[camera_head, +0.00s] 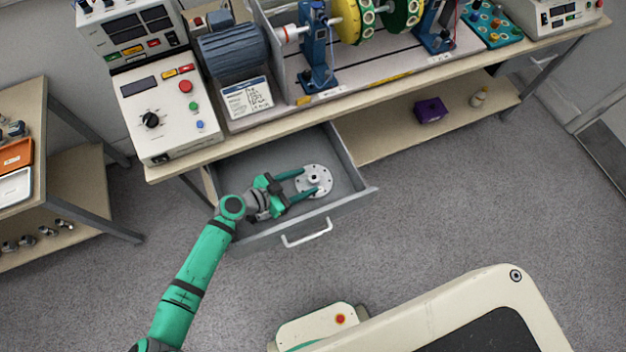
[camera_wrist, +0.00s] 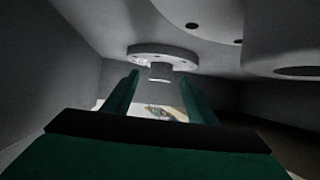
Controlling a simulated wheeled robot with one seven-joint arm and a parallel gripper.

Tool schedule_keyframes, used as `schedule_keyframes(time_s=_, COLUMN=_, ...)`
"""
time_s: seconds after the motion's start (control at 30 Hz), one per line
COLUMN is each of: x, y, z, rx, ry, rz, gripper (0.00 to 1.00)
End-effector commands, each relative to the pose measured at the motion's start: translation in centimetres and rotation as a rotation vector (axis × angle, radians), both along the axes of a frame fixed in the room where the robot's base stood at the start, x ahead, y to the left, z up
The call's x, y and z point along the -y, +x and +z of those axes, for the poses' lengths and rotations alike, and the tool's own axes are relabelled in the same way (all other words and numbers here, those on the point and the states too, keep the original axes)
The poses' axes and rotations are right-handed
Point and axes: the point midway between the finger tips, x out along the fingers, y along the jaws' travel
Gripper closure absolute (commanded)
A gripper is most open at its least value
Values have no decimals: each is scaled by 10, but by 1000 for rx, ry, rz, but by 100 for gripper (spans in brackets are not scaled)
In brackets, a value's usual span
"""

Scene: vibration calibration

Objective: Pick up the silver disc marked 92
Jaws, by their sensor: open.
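A silver disc (camera_head: 325,179) with a raised hub and small holes around its face lies in the open drawer (camera_head: 235,162). No number can be read on it. My gripper (camera_head: 309,180) reaches into the drawer from the left. Its two green fingers are apart, one toward the disc's far side and one toward its near side. In the wrist view a round flanged piece with a hub (camera_wrist: 150,50) shows just beyond and between the open fingertips (camera_wrist: 159,78). I cannot tell whether the fingers touch the disc.
The drawer's walls and front handle (camera_head: 307,234) surround my gripper closely. The workbench (camera_head: 400,93) overhangs the drawer's back. A purple box (camera_head: 430,110) sits on the lower shelf. A side table (camera_head: 48,150) stands left.

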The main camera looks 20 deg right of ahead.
Motion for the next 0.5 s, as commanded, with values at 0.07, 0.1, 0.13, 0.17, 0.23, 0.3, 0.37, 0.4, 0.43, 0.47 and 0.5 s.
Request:
schedule_keyframes(time_s=0.07, x=10, y=3, z=-5, rx=-2, ry=-1, rz=1, gripper=48)
schedule_keyframes(time_s=0.1, x=15, y=4, z=-7, rx=-2, ry=-1, rz=1, gripper=48)
schedule_keyframes(time_s=0.13, x=18, y=5, z=-9, rx=-1, ry=-1, rz=0, gripper=48)
schedule_keyframes(time_s=0.17, x=20, y=5, z=-10, rx=-1, ry=-1, rz=0, gripper=48)
schedule_keyframes(time_s=0.23, x=23, y=7, z=-12, rx=0, ry=0, rz=1, gripper=48)
schedule_keyframes(time_s=0.3, x=24, y=7, z=-13, rx=0, ry=1, rz=2, gripper=48)
schedule_keyframes(time_s=0.37, x=23, y=7, z=-13, rx=-1, ry=1, rz=4, gripper=48)
schedule_keyframes(time_s=0.4, x=23, y=7, z=-13, rx=-1, ry=1, rz=4, gripper=48)
schedule_keyframes(time_s=0.43, x=23, y=7, z=-13, rx=-1, ry=1, rz=4, gripper=48)
schedule_keyframes(time_s=0.47, x=23, y=7, z=-13, rx=-1, ry=1, rz=4, gripper=48)
schedule_keyframes(time_s=0.5, x=23, y=7, z=-13, rx=-1, ry=1, rz=4, gripper=50)
